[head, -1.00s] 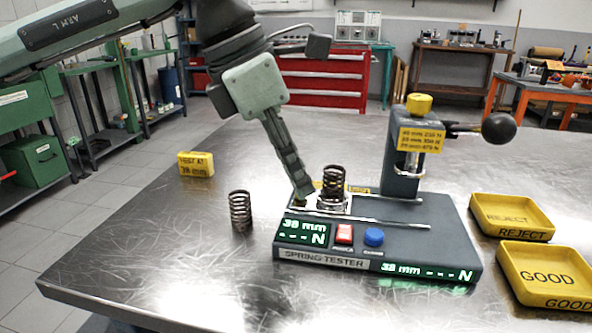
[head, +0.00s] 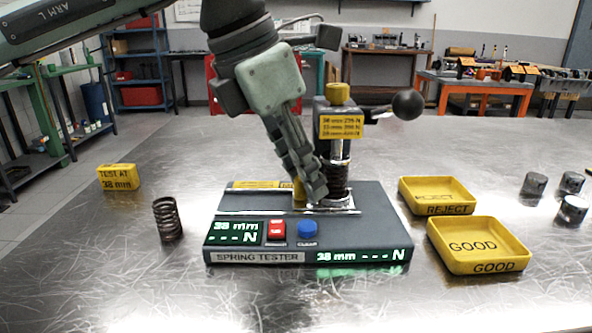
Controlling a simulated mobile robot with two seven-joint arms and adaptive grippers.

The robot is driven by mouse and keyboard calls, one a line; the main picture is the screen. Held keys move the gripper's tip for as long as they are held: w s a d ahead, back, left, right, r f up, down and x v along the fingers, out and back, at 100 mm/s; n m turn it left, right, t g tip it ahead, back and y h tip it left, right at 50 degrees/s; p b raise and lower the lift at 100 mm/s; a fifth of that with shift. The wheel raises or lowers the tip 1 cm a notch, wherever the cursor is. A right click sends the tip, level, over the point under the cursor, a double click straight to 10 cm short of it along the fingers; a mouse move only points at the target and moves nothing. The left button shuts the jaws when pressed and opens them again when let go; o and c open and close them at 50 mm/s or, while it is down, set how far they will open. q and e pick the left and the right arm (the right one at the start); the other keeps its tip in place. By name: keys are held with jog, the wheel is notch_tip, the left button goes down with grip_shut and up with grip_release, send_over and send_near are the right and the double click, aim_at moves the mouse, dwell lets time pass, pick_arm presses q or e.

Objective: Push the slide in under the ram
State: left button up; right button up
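The spring tester (head: 256,257) stands on the steel table. Its pale slide plate (head: 341,206) lies on the rails, at the foot of the column, with a dark coil spring (head: 341,186) standing on it. The spring is partly hidden by my fingers and appears in line with the ram (head: 338,150) above. A yellow knob (head: 299,191) stands just left of my fingertips, partly hidden. My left gripper (head: 315,198) points down at the slide, with its fingers together; whether they touch the spring or knob I cannot tell. My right gripper is not in view.
The ball-ended lever (head: 407,106) sticks out right of the column. A second spring (head: 167,219) and a yellow "test at 38 mm" block (head: 118,178) stand at left. Yellow REJECT (head: 466,197) and GOOD (head: 513,244) trays lie at right, with several metal pistons (head: 535,186) beyond.

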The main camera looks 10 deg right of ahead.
pick_arm(q)
jog(key=shift+a, duration=0.15)
jog(key=shift+a+r, duration=0.15)
jog(key=shift+r, duration=0.25)
jog(key=v, duration=1.1)
jog(key=shift+s, duration=0.1)
